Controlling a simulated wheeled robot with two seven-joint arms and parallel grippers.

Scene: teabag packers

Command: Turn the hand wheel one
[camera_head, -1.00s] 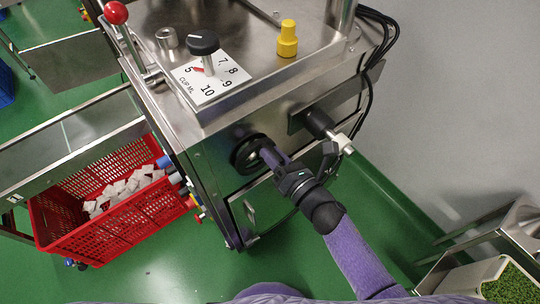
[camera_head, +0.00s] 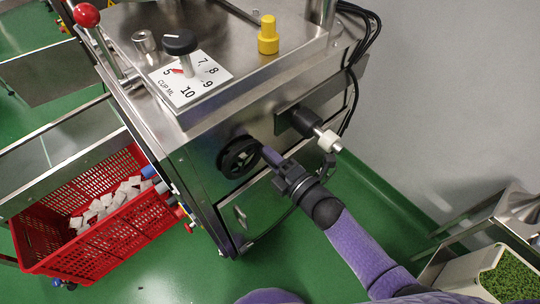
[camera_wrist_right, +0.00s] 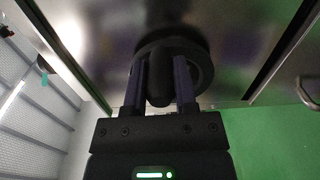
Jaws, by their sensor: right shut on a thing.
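The black hand wheel (camera_head: 238,158) is on the front face of the steel machine, below the numbered plate. My right gripper (camera_head: 268,155) reaches it from the lower right, at the wheel's right side. In the right wrist view the two fingers (camera_wrist_right: 160,82) stand on either side of a dark rounded handle (camera_wrist_right: 159,92) in front of the wheel (camera_wrist_right: 203,68), shut on it. The fingertips are partly lost in the dark there. My left gripper is not in view.
A black cylinder with a white end (camera_head: 311,126) sticks out right of the wheel. The machine top (camera_head: 225,25) carries a yellow knob (camera_head: 268,36) and a black knob (camera_head: 179,42). A red crate (camera_head: 95,245) holding white bags stands at left. Green floor is open below.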

